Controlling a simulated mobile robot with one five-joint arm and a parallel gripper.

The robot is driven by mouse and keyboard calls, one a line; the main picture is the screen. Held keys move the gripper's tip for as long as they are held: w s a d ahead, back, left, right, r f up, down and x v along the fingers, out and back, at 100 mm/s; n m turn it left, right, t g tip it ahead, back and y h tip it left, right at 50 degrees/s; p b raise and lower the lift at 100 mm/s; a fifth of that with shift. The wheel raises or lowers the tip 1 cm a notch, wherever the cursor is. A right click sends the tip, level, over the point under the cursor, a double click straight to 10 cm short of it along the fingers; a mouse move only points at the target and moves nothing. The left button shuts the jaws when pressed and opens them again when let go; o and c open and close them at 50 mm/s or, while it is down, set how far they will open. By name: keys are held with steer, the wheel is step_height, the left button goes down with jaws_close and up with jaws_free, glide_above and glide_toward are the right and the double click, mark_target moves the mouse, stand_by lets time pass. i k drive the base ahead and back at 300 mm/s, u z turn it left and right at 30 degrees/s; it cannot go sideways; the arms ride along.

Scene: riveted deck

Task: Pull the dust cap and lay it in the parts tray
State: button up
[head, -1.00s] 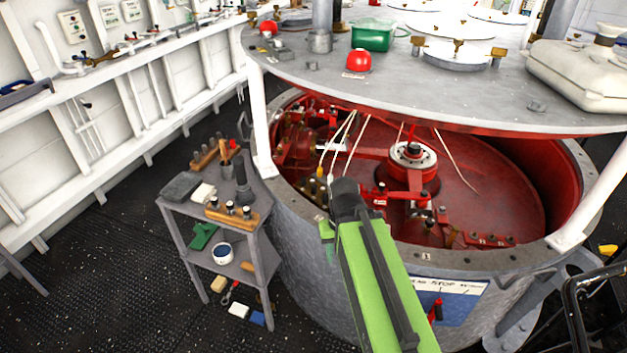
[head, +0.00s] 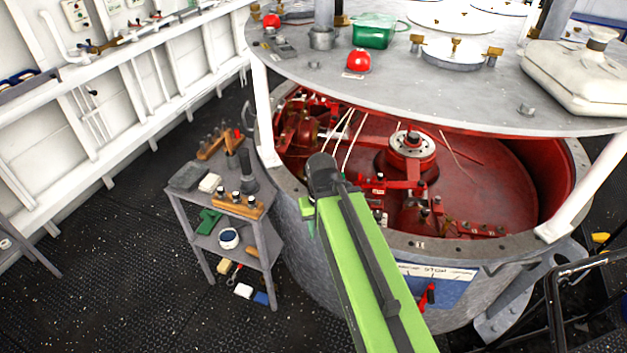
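My arm's dark end (head: 322,174), beyond a bright green link, is over the near rim of a big grey drum with a red inside (head: 480,190). The gripper's fingers are hidden behind it, so open or shut does not show. I cannot pick out the dust cap for certain. Red fittings and a round pale-topped hub (head: 412,146) show inside the drum. No parts tray can be told for sure. A small grey side stand (head: 190,208) left of the drum holds a wooden block with dark-topped pegs (head: 234,205).
A round grey top (head: 450,85) on white posts (head: 576,198) overhangs the drum. It bears a green box (head: 373,34), a red dome (head: 358,61) and a cream canister (head: 575,75). A black rail (head: 555,310) stands at right. Dark floor is clear at lower left.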

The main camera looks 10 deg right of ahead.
mark_target(190, 178)
steer(key=i, duration=0.95)
steer(key=u, duration=1.35)
steer(key=i, duration=0.5)
steer(key=z, duration=0.1)
